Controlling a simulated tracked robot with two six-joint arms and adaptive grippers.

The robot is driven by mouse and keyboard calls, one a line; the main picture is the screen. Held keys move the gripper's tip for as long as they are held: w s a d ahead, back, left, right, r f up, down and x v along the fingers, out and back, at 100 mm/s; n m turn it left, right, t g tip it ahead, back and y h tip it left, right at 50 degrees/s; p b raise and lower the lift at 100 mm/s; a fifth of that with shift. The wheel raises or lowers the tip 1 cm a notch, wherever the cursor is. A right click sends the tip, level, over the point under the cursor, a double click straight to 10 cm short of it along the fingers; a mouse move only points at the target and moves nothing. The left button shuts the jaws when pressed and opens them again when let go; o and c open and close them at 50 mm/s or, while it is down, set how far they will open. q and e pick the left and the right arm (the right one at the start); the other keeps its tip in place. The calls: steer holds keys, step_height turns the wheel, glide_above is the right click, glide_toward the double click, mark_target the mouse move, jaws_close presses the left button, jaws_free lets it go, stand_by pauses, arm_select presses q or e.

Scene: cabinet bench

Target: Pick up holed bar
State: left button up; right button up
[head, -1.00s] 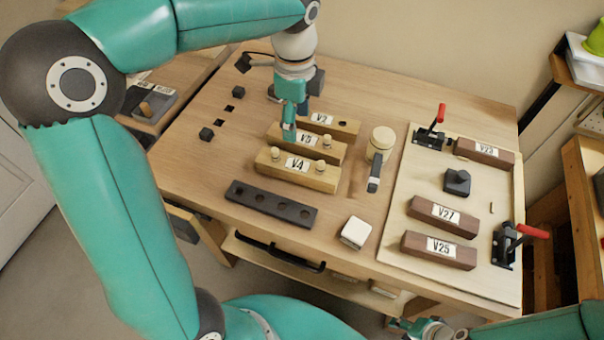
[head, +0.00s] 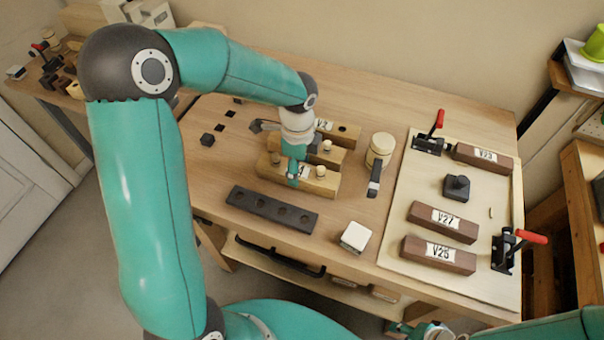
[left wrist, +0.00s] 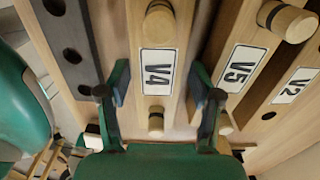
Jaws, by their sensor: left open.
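The dark holed bar (head: 271,210) lies flat near the front of the bench, with several round holes along its top. It also shows at the upper left of the left wrist view (left wrist: 68,40). My left gripper (head: 293,180) is open and empty over the wooden V4 bar (head: 320,184), just behind the holed bar. In the left wrist view its fingers (left wrist: 162,92) are apart, one on each side of the V4 bar with its pegs. Whether they touch it I cannot tell. My right gripper (head: 425,330) shows partly at the bottom edge; its jaws are unclear.
The wooden V5 bar (left wrist: 242,68) and V2 bar (left wrist: 296,85) lie beside V4. A white block (head: 355,236) and a round-topped tool (head: 380,150) stand to the right. A pale board (head: 402,215) holds brown V27 (head: 443,221) and other blocks, with red-handled clamps.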

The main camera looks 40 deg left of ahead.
arm_select(q)
steer(key=shift+f, duration=0.9)
steer(key=shift+c, duration=0.3)
steer(key=c, duration=1.1)
steer(key=shift+r, duration=0.15)
